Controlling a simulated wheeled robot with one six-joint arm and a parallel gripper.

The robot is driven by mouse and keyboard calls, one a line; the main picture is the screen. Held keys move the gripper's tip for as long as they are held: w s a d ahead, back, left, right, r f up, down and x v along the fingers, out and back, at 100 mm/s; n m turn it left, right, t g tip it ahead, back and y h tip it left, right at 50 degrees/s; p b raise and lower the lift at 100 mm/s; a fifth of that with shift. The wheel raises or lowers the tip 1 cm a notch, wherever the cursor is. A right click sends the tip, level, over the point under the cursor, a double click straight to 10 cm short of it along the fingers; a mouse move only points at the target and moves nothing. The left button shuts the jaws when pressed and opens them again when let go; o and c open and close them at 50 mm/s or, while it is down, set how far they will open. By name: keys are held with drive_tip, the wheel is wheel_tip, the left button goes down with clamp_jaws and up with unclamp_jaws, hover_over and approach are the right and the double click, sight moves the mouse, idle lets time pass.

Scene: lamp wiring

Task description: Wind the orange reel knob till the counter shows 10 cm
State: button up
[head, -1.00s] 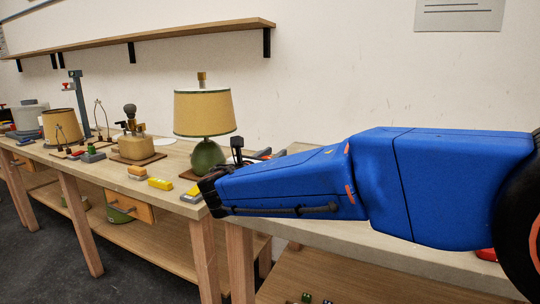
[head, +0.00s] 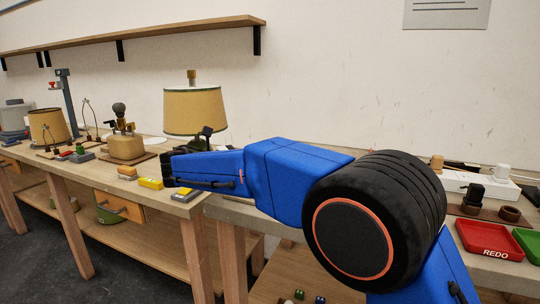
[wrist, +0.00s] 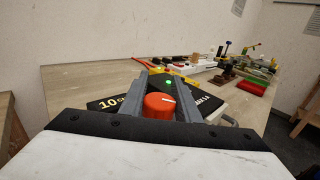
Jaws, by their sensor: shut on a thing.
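In the wrist view the orange reel knob (wrist: 159,105) sits between the two grey fingers of my gripper (wrist: 165,82), which is shut on it. A white line on the knob's top points to the right. The knob stands at a black plate (wrist: 104,104) with pale lettering; "10 C" shows at the left and the rest is partly covered by the fingers. A green light (wrist: 168,82) glows just beyond the knob. I cannot make out a separate counter reading. In the head view my arm hides the knob.
The bench (wrist: 85,85) is bare to the left of the plate in the wrist view. In the head view a lamp (head: 194,110) stands behind my arm, and a red REDO tray (head: 488,240) is at the right.

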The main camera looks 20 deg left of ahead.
drive_tip(key=shift+m+g+h, duration=0.3)
drive_tip(key=o, duration=1)
drive_tip(key=shift+o, duration=0.2)
drive_tip(key=shift+s, duration=0.1)
